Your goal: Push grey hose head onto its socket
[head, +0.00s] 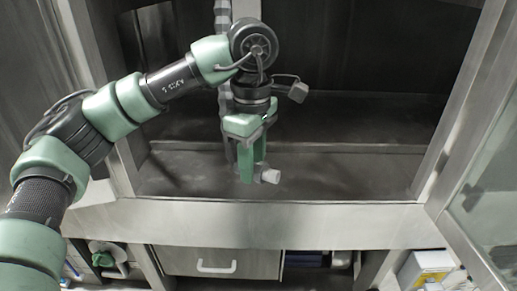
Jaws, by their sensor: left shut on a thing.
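The ribbed grey hose (222,14) hangs down in the tunnel opening behind my left arm, and it runs down behind my left gripper. My left gripper (252,177) points down at the floor of the opening and is shut on the grey hose head, which is mostly hidden by the green fingers. A short whitish cylindrical piece (271,176) sticks out to the right of the fingertips. I cannot tell whether it is part of the hose head or the socket. No other socket can be made out. My right gripper is not in view.
A metal front sill (330,222) runs below the opening, with a metal post (462,100) at the right and a glass door beside it. Below are a drawer with a white handle (217,267) and a white box (425,268). The ledge right of the gripper is clear.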

